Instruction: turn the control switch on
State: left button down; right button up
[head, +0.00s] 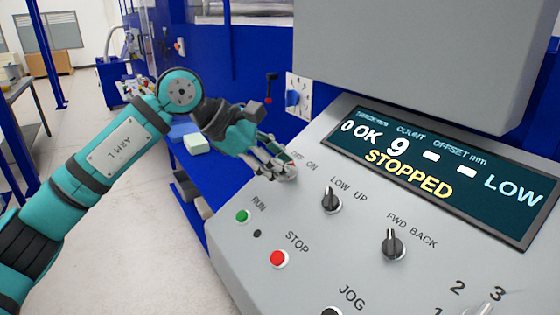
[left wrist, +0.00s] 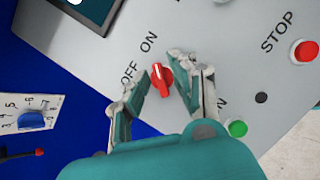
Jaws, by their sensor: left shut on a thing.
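The control switch is a red knob (left wrist: 161,80) on the sloping grey panel (head: 310,235), beside the labels OFF and ON. In the left wrist view it sits between the two fingers of my left gripper (left wrist: 166,72), which is shut on it. Which label its pointer faces is hard to tell. In the head view my left gripper (head: 280,170) reaches down to the panel's upper left corner, and its fingers hide the knob and part of the OFF label. My right gripper is in neither view.
The display (head: 440,175) reads STOPPED and LOW. Near the gripper are a green RUN button (head: 242,216), a red STOP button (head: 278,259) and black knobs for LOW/UP (head: 331,201) and FWD/BACK (head: 393,244). A grey housing (head: 420,60) overhangs the panel.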

pick_arm(q)
jog(key=c, duration=1.4)
grip_release()
jog(key=v, duration=1.2)
